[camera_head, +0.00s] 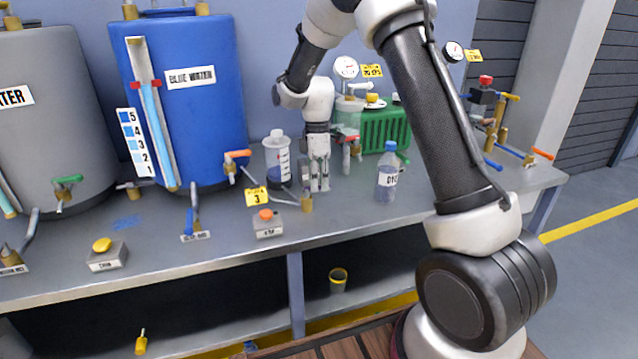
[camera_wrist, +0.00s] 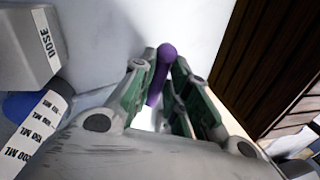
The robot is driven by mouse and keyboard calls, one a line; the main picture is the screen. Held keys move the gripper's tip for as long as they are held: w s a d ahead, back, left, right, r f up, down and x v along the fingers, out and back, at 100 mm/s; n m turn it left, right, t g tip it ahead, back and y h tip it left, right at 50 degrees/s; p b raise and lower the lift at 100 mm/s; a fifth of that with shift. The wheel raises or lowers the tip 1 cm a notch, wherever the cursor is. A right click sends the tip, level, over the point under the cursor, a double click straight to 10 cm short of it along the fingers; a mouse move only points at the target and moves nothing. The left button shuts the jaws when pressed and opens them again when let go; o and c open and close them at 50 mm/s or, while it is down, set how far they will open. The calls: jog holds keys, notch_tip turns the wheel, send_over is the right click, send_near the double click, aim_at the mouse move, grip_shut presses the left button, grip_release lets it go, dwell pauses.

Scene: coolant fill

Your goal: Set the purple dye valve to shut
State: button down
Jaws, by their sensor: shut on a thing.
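The purple valve handle (camera_wrist: 167,53) shows in the wrist view between my fingers, its rounded end sticking out past the fingertips. My gripper (camera_wrist: 160,80) is shut on this handle. In the head view my gripper (camera_head: 320,182) points down over the bench, just right of a clear measuring vessel. The purple handle is hidden behind the fingers there, so I cannot tell its angle or whether the valve is open or shut.
The measuring vessel (camera_head: 278,160) with blue liquid stands close left of my gripper. A blue water tank (camera_head: 205,120) is further left. A water bottle (camera_head: 387,175) stands to the right, and a green ribbed unit (camera_head: 385,130) behind. The bench front (camera_head: 340,215) is fairly clear.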

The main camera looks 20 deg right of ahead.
jog(key=shift+w+n, duration=0.35)
jog(key=shift+n, duration=0.65)
jog(key=c, duration=1.4)
grip_release()
jog(key=r, duration=0.4)
jog(key=w+r, duration=0.1)
jog(key=r, duration=0.3)
jog(key=w+r, duration=0.1)
jog(key=r, duration=0.2)
jog(key=shift+w+r, duration=0.2)
jog(key=shift+r, duration=0.2)
